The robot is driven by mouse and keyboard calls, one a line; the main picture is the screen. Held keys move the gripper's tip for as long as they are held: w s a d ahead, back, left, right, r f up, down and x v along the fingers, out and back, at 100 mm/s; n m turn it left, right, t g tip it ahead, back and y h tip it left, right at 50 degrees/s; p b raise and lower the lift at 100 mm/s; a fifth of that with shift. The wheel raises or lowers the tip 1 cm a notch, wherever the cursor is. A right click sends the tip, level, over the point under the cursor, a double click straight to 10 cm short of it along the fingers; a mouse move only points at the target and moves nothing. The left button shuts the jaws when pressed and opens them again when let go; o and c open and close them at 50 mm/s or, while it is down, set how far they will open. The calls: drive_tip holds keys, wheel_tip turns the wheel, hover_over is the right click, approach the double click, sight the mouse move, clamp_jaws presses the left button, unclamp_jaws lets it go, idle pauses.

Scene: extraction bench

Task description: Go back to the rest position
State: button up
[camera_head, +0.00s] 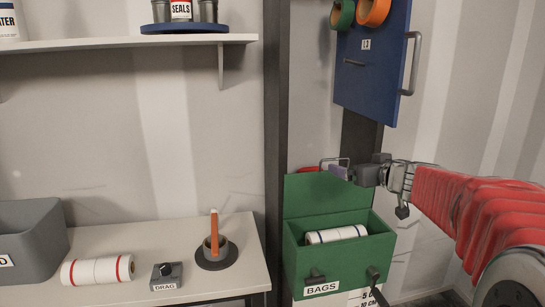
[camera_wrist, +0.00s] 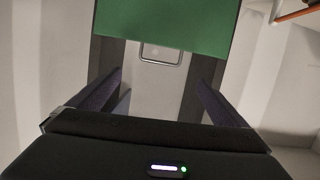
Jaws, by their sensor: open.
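My arm reaches in from the right in the head view, red-sleeved, with my gripper (camera_head: 340,170) just above the raised lid of the green BAGS box (camera_head: 355,267). In the wrist view my gripper (camera_wrist: 155,100) shows its two dark fingers spread apart with nothing between them. A green panel (camera_wrist: 167,28), apparently the box lid, lies ahead of the fingers. Inside the open box lies a white roll (camera_head: 336,234) with blue bands. In the head view the fingertips are small and partly hard to make out.
A blue panel (camera_head: 372,70) with a handle and orange and green rolls hangs above my gripper. A dark post (camera_head: 276,120) stands left of the box.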

drive_tip(key=s+d+f+m+g+h, duration=0.1)
drive_tip(key=s+d+f+h, duration=0.15)
drive_tip(key=d, duration=0.25)
drive_tip(key=s+d+f+m+g+h, duration=0.1)
drive_tip(key=s+d+f+h, duration=0.1)
drive_tip(key=d+h, duration=0.2)
drive_tip(key=s+f+m+g+h, duration=0.15)
drive_tip(key=s+f+g, duration=0.35)
drive_tip(key=s, duration=0.5)
drive_tip(key=s+a+f+n+g+y, duration=0.1)
drive_tip(key=s+a+f+y, duration=0.2)
drive_tip(key=s+a, duration=0.9)
drive_tip(key=s+a+f+g+y, duration=0.1)
drive_tip(key=s+a+f+y, duration=0.2)
drive_tip(key=s+a, duration=0.8)
drive_tip(key=shift+s+a+f+n, duration=0.35)
drive_tip(key=shift+f, duration=0.6)
